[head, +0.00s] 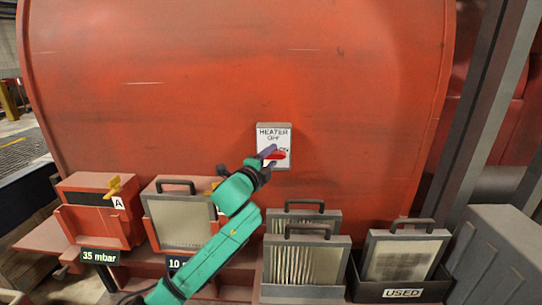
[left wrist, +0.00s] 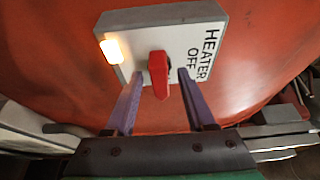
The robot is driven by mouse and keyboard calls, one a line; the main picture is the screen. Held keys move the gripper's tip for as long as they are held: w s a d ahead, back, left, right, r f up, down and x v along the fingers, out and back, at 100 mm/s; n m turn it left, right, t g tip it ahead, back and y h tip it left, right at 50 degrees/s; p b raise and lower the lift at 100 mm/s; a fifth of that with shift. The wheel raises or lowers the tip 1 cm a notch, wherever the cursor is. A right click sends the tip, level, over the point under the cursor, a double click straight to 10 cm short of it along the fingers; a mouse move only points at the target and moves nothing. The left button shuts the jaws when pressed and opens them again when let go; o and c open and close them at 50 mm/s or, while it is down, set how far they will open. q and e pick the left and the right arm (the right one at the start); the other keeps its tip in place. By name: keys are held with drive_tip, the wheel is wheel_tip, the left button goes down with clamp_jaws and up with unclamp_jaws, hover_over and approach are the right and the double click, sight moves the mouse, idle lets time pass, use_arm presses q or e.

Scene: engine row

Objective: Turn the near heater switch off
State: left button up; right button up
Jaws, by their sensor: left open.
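The heater switch is a pale plate (head: 287,133) on the red curved casing, marked HEATER OFF at the top and ON at the right. Its red knob (head: 279,155) lies level, pointing right toward ON. The left wrist view shows the knob (left wrist: 159,70) close up and a lit amber-white lamp (left wrist: 112,50) on the plate. My left gripper (head: 268,157) is at the switch, its purple fingers open. In the left wrist view the open fingers (left wrist: 160,74) stand on either side of the knob, with gaps visible. My right gripper is not in view.
Below the switch stand framed filters with handles (head: 318,240) and a dark bin marked USED (head: 403,292). At left are a red box tagged A (head: 92,205) and another filter housing (head: 180,225). The casing (head: 180,80) around the switch is clear.

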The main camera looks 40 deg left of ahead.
use_arm(q)
clamp_jaws()
drive_tip(key=shift+f, duration=0.1)
drive_tip(key=shift+w+d+f+n+y+b, duration=0.1)
drive_tip(key=shift+n+y+b, duration=1.35)
drive_tip(key=shift+n+b, duration=1.75)
drive_tip(key=shift+w+d+f+n+y+b, duration=0.15)
drive_tip(key=shift+n+y+b, duration=1.65)
drive_tip(key=shift+n, duration=2.4)
drive_tip(key=shift+f+n+y+b, duration=0.1)
drive_tip(key=shift+n+y+b, duration=1.05)
drive_tip(key=shift+n+b, duration=2.15)
drive_tip(key=shift+n+p, duration=0.35)
drive_tip(key=shift+n, duration=0.35)
unclamp_jaws()
drive_tip(key=shift+r, duration=0.1)
